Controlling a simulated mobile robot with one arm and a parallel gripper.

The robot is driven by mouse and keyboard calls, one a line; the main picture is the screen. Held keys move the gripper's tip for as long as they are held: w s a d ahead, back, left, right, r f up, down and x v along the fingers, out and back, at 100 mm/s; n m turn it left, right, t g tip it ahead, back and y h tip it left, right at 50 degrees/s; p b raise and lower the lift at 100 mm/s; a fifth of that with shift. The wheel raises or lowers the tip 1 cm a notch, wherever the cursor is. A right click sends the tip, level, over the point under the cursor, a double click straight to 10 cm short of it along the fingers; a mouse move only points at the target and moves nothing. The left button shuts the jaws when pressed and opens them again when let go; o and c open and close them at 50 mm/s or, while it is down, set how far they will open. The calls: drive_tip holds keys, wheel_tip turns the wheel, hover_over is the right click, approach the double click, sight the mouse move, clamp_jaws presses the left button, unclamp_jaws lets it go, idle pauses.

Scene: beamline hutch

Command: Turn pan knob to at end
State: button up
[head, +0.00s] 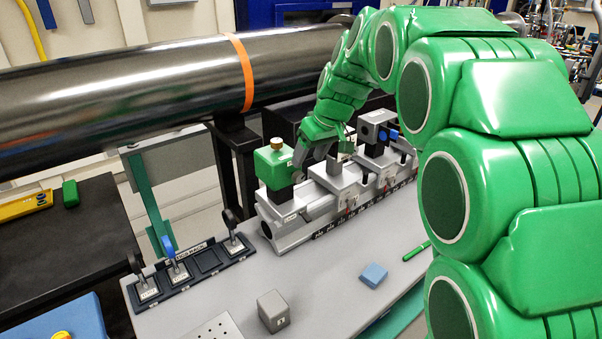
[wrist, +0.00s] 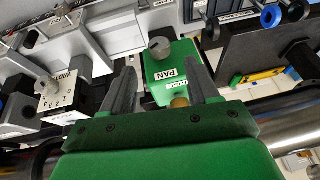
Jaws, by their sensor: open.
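The green block (head: 273,170) labelled PAN stands on the left end of the rail, with a brass knob (head: 277,144) on top. In the wrist view the green block (wrist: 185,56) shows ahead of and between my fingers. A grey knob (wrist: 160,47) sits beside the PAN label, and the brass knob (wrist: 180,102) shows by a smaller label near my palm. My gripper (wrist: 163,78) is open, with one finger on each side of the block's near part and nothing clearly held. In the head view my gripper (head: 312,158) is just right of the block. Contact cannot be told.
The grey rail (head: 290,236) carries further stages to the right. A large dark pipe (head: 130,95) runs behind.

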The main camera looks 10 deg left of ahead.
sight(301, 173)
drive_tip(key=shift+x, duration=3.6)
drive_tip(key=c, duration=1)
drive_tip(key=shift+c, duration=0.2)
drive_tip(key=g+y, duration=0.2)
drive_tip(key=m+g+y, duration=0.1)
drive_tip(key=shift+w+d+f, duration=0.1)
drive_tip(key=shift+w+d, duration=0.15)
drive_tip(key=shift+w, duration=0.05)
drive_tip(key=g+y, duration=0.1)
drive_tip(key=m+g+y, duration=0.1)
drive_tip(key=y, duration=0.1)
drive_tip(key=g+y, duration=0.1)
drive_tip(key=shift+w+d+f+y, duration=0.25)
drive_tip(key=shift+d+f+y, duration=0.05)
drive_tip(key=shift+f, duration=0.05)
